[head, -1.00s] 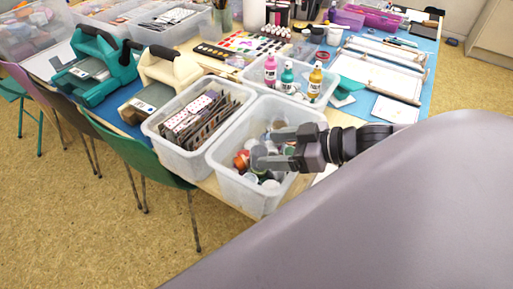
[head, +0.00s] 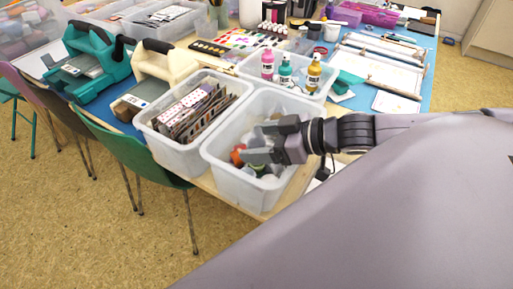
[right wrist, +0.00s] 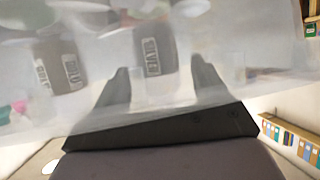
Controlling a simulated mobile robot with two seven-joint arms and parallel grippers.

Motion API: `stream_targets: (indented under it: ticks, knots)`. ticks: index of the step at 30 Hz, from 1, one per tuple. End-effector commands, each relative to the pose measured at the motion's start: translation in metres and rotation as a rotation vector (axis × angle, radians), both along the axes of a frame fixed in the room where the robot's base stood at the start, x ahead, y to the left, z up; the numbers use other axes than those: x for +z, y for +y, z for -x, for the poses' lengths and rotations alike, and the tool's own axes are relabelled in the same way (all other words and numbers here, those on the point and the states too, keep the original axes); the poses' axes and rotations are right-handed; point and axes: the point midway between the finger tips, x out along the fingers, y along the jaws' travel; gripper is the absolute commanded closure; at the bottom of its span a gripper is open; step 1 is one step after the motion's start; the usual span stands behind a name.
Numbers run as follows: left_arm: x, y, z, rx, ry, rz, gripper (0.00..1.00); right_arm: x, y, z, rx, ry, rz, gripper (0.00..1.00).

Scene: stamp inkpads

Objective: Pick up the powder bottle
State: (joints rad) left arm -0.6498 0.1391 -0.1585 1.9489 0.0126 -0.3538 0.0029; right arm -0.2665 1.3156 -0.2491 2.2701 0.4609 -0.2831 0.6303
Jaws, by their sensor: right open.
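My right gripper (head: 256,143) is open, its two fingers over and partly inside the right translucent bin (head: 229,180). In the head view, jars and bottles with an orange-red one (head: 237,155) lie in that bin, partly hidden by my gripper. In the right wrist view, a grey bottle labelled SILVER (right wrist: 155,58) shows between my two fingers (right wrist: 165,82), blurred behind a translucent surface. A second labelled bottle (right wrist: 62,65) stands left of it. I cannot tell whether the fingers touch the silver bottle. My left gripper is not in view.
A left bin (head: 170,150) with stamp blocks stands against the right bin. A back bin (head: 325,92) holds pink, teal and yellow bottles. Teal (head: 88,62) and cream (head: 172,68) presses stand at the left. A green chair (head: 150,165) is in front of the table.

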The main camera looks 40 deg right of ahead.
Motion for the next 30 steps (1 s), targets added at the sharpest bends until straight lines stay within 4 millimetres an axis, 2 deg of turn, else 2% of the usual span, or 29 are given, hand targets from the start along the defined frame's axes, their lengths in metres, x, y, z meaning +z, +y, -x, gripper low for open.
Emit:
stream_targets:
  ticks: [12, 24, 25, 27, 30]
  knots:
    - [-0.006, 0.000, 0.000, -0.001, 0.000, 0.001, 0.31, -0.010, 0.011, -0.017, -0.001, -0.003, -0.001, 0.26]
    - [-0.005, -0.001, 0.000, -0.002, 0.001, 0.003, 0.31, -0.012, 0.014, -0.020, 0.002, -0.001, 0.001, 0.26]
    - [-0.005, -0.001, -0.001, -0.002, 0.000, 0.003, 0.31, -0.012, 0.014, -0.020, 0.001, 0.000, 0.000, 0.33]
    - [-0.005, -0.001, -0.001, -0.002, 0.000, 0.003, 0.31, -0.012, 0.014, -0.020, 0.003, -0.001, 0.001, 0.55]
    - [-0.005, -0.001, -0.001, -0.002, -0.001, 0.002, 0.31, -0.012, 0.014, -0.020, 0.002, 0.000, 0.000, 0.83]
